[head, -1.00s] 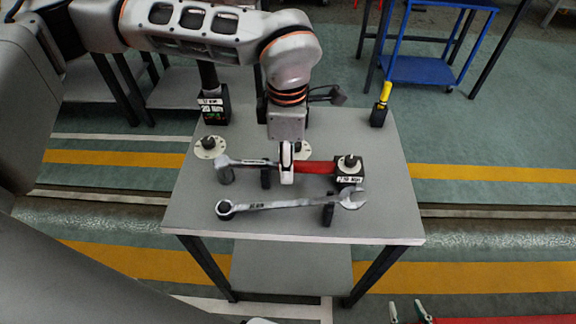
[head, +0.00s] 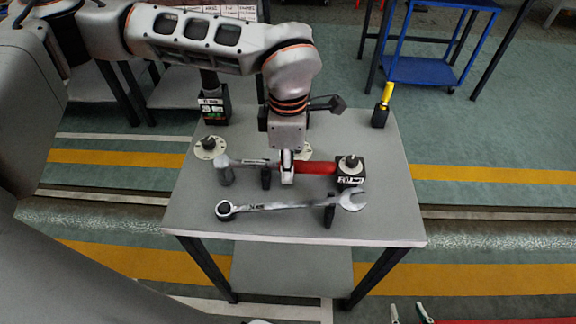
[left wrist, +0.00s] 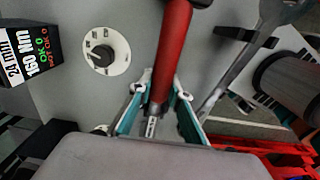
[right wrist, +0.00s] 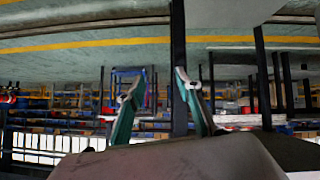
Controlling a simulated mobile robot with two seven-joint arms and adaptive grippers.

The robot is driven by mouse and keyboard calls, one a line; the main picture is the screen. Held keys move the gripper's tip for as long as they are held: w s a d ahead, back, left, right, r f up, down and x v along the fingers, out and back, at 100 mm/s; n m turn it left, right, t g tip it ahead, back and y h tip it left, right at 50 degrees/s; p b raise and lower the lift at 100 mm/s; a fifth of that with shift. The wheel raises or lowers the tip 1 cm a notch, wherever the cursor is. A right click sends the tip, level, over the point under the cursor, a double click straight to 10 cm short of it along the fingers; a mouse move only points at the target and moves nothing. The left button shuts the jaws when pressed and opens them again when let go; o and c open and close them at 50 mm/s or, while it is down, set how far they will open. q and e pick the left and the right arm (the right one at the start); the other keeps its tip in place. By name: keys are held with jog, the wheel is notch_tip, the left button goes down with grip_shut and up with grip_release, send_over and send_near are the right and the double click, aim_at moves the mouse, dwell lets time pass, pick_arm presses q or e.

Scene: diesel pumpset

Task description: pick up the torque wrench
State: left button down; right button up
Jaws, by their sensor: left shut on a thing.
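The torque wrench (head: 315,168) has a red handle and a metal shaft with its head at the left. It lies across the table, at a black support (head: 266,178) and beside a black block (head: 350,172). My left gripper (head: 287,180) reaches down from above and is shut on the wrench near where the red handle meets the shaft. In the left wrist view the red handle (left wrist: 172,55) passes between the fingers. I cannot tell whether the wrench is clear of its rests. My right gripper (right wrist: 150,88) is open and empty, away from the table.
A combination spanner (head: 285,206) lies in front, its right end on a black support (head: 329,215). A blue cart (head: 425,70) stands beyond.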

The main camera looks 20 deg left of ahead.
pick_arm(q)
notch_tip(320, 180, up, 20)
jog(key=p, duration=0.2)
jog(key=shift+p, duration=0.3)
jog(key=c, duration=2.7)
grip_release()
jog(key=shift+c, duration=0.2)
grip_shut()
